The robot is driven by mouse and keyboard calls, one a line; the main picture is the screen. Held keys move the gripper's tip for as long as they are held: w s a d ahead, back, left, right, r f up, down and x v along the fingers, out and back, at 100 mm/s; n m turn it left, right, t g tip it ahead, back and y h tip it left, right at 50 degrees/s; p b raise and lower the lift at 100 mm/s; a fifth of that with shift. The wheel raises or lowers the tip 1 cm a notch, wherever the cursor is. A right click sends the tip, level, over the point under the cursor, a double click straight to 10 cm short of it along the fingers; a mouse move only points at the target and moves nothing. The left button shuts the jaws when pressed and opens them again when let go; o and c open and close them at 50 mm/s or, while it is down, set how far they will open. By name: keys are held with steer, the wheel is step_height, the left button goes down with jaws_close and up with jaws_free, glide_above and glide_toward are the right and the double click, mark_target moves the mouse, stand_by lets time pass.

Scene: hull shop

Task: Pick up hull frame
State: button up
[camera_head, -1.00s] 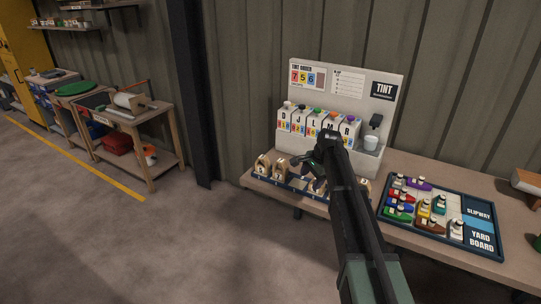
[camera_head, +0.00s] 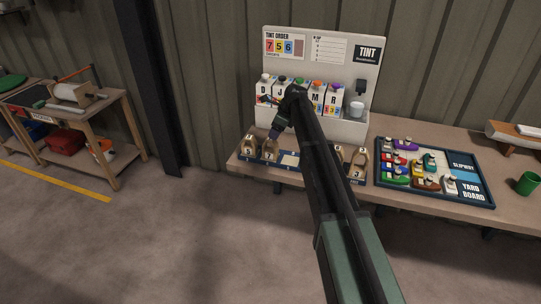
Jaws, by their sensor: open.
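Several wooden, arch-shaped hull frames with number labels stand in a dark tray (camera_head: 310,172) along the bench's front edge. One hull frame (camera_head: 250,147) is at the left end, with another (camera_head: 270,154) just right of it. Two more stand at the right end, a rear one (camera_head: 338,155) and one marked 3 (camera_head: 358,165). My gripper (camera_head: 272,139) points down at the second frame from the left, its fingertips at or just above that frame's top. It is open; contact cannot be made out. My arm hides part of the tray's middle.
The tint stand (camera_head: 385,60) with its row of tint containers rises close behind the tray. A yard board (camera_head: 470,200) with small coloured boats lies to the right, then a green cup (camera_head: 528,184). A side workbench (camera_head: 85,120) stands at left.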

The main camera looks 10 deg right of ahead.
mark_target(269, 144)
steer(key=b+x, duration=0.2)
steer(key=x, duration=0.2)
steer(key=shift+r, duration=0.15)
steer(key=b+x, duration=0.4)
steer(key=x, duration=0.1)
steer(key=shift+d+f+b, duration=0.15)
steer(key=shift+f+b, duration=0.05)
steer(key=shift+b, duration=0.15)
steer(key=shift+r, duration=0.25)
steer(key=shift+c, duration=0.3)
steer(key=c, duration=1)
steer(key=shift+p, duration=0.3)
step_height(269, 144, up, 20)
steer(key=p, duration=2)
